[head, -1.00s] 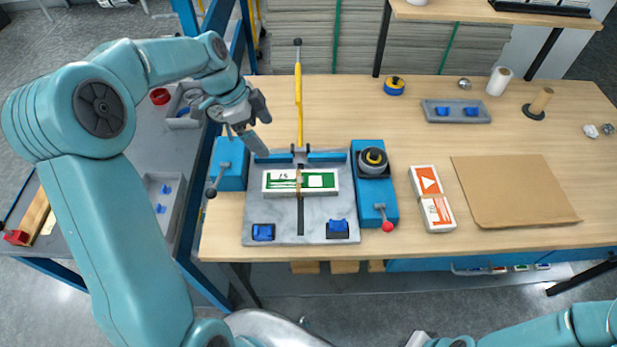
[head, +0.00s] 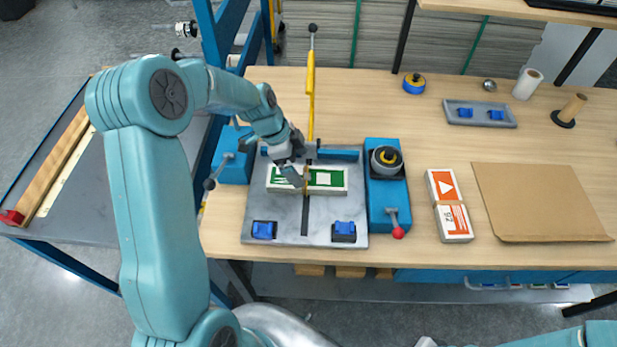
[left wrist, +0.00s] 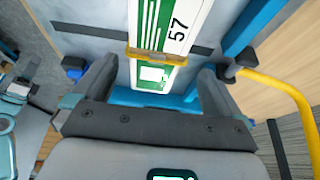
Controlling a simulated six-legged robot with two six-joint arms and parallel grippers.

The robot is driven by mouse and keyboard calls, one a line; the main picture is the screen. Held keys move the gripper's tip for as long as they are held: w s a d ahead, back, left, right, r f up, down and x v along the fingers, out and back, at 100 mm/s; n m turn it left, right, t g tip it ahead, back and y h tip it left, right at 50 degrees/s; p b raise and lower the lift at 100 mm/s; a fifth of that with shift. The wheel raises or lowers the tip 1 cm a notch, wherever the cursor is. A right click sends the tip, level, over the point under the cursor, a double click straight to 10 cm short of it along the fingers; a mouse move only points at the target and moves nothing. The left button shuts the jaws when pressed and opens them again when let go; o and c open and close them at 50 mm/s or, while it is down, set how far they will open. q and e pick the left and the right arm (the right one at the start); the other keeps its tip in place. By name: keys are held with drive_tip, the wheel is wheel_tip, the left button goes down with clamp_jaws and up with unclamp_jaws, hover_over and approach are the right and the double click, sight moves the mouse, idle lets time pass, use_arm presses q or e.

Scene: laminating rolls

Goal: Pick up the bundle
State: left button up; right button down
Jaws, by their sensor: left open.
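A green and white bundle (head: 326,181) with a tan band around its middle lies on the grey plate (head: 280,215) of the blue fixture. It also shows in the left wrist view (left wrist: 153,75), with "57" printed on it. My left gripper (head: 294,172) is open above the bundle and hides part of it in the head view. In the left wrist view its two fingers (left wrist: 146,88) stand apart, one to each side of the bundle. I cannot tell whether they touch it.
A yellow lever (head: 310,95) stands upright behind the plate, close to my left gripper. An orange and white bundle (head: 449,205) and a brown sheet (head: 540,202) lie farther right.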

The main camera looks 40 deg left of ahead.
sight(306, 177)
use_arm(q)
drive_tip(key=shift+d+f, duration=0.25)
drive_tip(key=p+x, duration=0.1)
drive_tip(key=x, duration=0.2)
drive_tip(key=shift+f+p, duration=0.35)
drive_tip(key=shift+f, duration=0.1)
drive_tip(key=shift+w+d+f, duration=0.1)
drive_tip(key=shift+d+f, duration=0.05)
drive_tip(key=shift+f, duration=0.2)
drive_tip(key=shift+r, duration=0.1)
drive_tip(key=shift+c, duration=0.9)
drive_tip(key=c, duration=1)
